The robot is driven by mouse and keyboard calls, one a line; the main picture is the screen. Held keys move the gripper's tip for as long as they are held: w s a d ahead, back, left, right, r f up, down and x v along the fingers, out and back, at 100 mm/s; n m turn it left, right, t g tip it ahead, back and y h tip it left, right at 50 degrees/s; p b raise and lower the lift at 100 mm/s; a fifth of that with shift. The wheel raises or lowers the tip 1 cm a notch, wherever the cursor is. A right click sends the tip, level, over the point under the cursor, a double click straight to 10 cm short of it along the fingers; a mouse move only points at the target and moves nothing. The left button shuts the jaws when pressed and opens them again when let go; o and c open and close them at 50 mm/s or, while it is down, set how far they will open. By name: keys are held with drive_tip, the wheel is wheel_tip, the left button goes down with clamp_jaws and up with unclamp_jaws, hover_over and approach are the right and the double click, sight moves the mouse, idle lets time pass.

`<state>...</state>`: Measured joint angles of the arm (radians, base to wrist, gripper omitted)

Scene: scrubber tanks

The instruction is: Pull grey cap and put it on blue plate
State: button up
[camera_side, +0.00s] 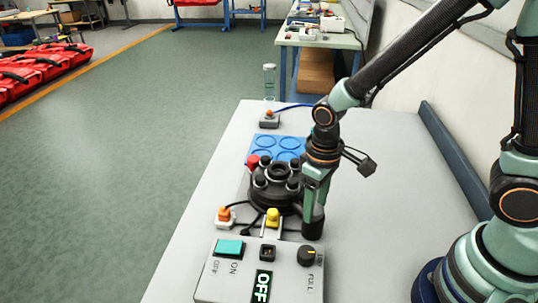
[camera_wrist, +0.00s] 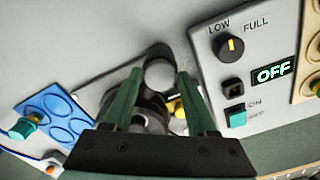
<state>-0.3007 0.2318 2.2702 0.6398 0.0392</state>
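The blue plate (camera_side: 276,149) with several round recesses lies flat on the table behind the black round tank unit; it also shows at the left in the wrist view (camera_wrist: 54,106). A dark grey round cap (camera_wrist: 159,74) shows between my fingertips in the wrist view. In the side view a dark grey cylinder (camera_side: 313,222) stands right of the tank unit, at my fingers. My gripper (camera_wrist: 160,80) points down with its green fingers apart on either side of the cap. I cannot tell whether they touch it.
The black tank unit (camera_side: 274,187) carries several dark knobs and a red one (camera_side: 252,161). A control box (camera_side: 262,271) reading OFF stands in front. Yellow (camera_side: 272,216) and orange (camera_side: 224,213) buttons sit between. Free table lies on the right.

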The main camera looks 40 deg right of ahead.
clamp_jaws()
drive_tip(key=shift+r, duration=1.1)
idle(0.3)
drive_tip(key=shift+r, duration=2.4)
drive_tip(key=w+d+r+m, duration=0.2)
drive_tip(key=d+r+m, duration=0.1)
drive_tip(key=d, duration=0.6)
drive_tip(key=shift+w+d+r, duration=0.25)
drive_tip(key=shift+d+r, duration=0.05)
drive_tip(key=shift+r, duration=0.5)
